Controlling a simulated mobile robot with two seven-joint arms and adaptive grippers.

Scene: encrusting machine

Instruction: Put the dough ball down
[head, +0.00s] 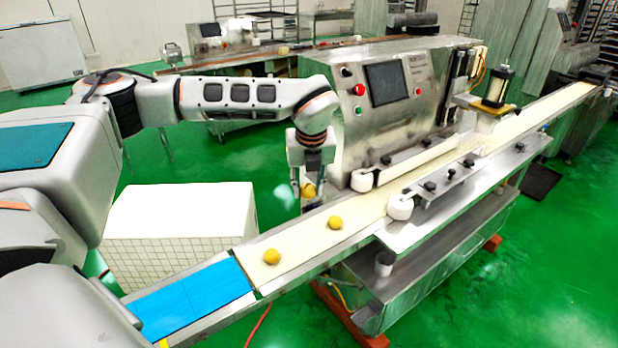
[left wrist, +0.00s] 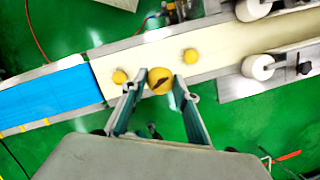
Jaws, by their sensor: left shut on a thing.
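Two other dough balls lie apart on the belt, one (head: 335,222) farther up and one (head: 272,256) closer to the blue section. My right gripper is not in view.
A blue flat section (head: 190,302) continues the belt at the lower left. White rollers (head: 400,207) and the steel machine with a dark screen (head: 388,83) stand up the line. A white box-shaped block (head: 180,215) stands beside the belt. Bare belt lies around the two balls.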

